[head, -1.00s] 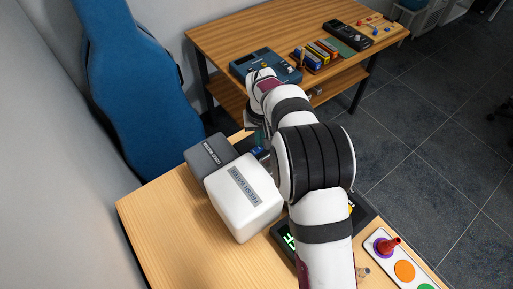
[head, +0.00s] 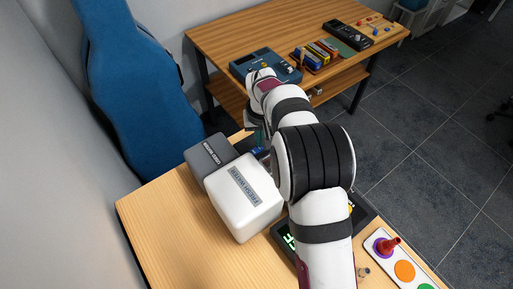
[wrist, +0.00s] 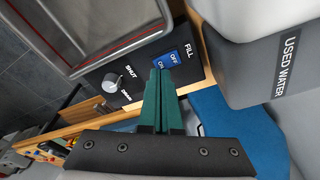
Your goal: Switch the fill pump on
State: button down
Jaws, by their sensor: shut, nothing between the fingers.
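The fill pump switch (wrist: 168,59) is a blue rocker marked OFF and ON, under the word FILL on a black panel (wrist: 203,65) in the wrist view. My gripper (wrist: 160,71) has green fingers, shut together and empty. Their tips are at the ON end of the rocker and partly cover it. I cannot tell whether they touch it or which side is pressed in. In the head view my arm hides most of the panel and the fingertips.
A knob (wrist: 111,87) marked SHUT and DRAIN sits beside the switch. The grey used water tank (wrist: 250,60) is close on the right. The white fresh water tank (head: 240,205) stands on the wooden table (head: 150,225).

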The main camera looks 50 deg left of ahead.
aim_at(259, 148)
jog(key=shift+f, duration=0.85)
dwell(0.4)
jog(key=shift+r, duration=3.5)
jog(key=w+d+r+m, duration=0.3)
jog(key=d+r, duration=0.2)
jog(key=d, duration=0.5)
jog(key=w+d+r+m, duration=0.3)
jog(key=d+r, duration=0.1)
jog(key=d, duration=0.5)
jog(key=s+d+r+m, duration=0.2)
jog(key=d+m, duration=0.1)
jog(key=d, duration=0.5)
jog(key=s+d+r+m, duration=0.1)
jog(key=s+d+m, duration=0.1)
jog(key=d, duration=0.6)
jog(key=s+d+f+m, duration=0.1)
jog(key=s+d+m, duration=0.2)
jog(key=s, duration=0.3)
jog(key=s+d+f+m+g, duration=0.1)
jog(key=s+d+m, duration=0.2)
jog(key=s+d, duration=0.3)
jog(key=shift+s+d+f+m, duration=0.2)
jog(key=shift+s+f+m, duration=0.1)
jog(key=shift+s, duration=0.5)
